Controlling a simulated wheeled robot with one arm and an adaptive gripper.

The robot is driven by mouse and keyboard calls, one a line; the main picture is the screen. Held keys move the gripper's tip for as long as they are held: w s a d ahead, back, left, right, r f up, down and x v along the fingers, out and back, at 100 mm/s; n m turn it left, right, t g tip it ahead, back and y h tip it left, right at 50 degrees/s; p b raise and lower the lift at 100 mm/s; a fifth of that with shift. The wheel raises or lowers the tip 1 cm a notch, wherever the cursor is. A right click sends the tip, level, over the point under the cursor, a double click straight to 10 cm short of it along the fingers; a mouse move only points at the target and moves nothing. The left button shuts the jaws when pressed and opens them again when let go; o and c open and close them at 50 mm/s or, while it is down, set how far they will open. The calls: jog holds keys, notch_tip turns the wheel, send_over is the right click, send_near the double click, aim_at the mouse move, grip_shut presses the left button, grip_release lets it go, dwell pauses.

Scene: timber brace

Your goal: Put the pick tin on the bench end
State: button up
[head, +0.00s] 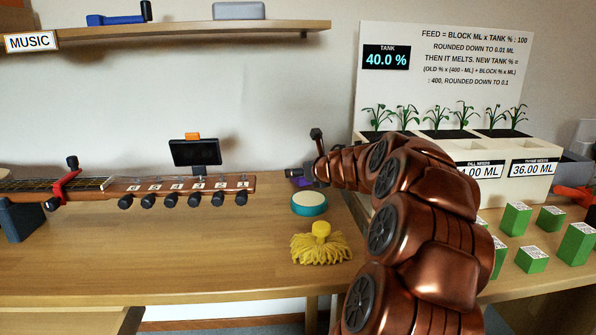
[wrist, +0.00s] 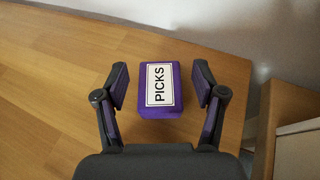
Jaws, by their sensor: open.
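The pick tin (wrist: 175,112) is a small purple box with a white label reading PICKS. In the wrist view it lies flat on the wooden bench (wrist: 60,90), between the spread fingers of my gripper (wrist: 161,78), with a gap on each side. In the head view my gripper (head: 305,172) is at the back of the bench (head: 180,250), near the wall. Only a bit of purple shows there, and my arm and gripper hide most of the tin. Which part counts as the bench end is not marked.
A teal round tin (head: 309,204) and a yellow mop-like item (head: 321,245) sit just in front of my gripper. A guitar headstock (head: 180,188) with a clip-on tuner (head: 195,152) lies left. Planters (head: 520,160) and green blocks (head: 533,260) are right. The front-left bench is clear.

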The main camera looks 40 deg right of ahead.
jog(key=p+v, duration=0.1)
jog(key=v, duration=0.8)
jog(key=shift+s+r, duration=0.1)
jog(key=shift+r, duration=0.05)
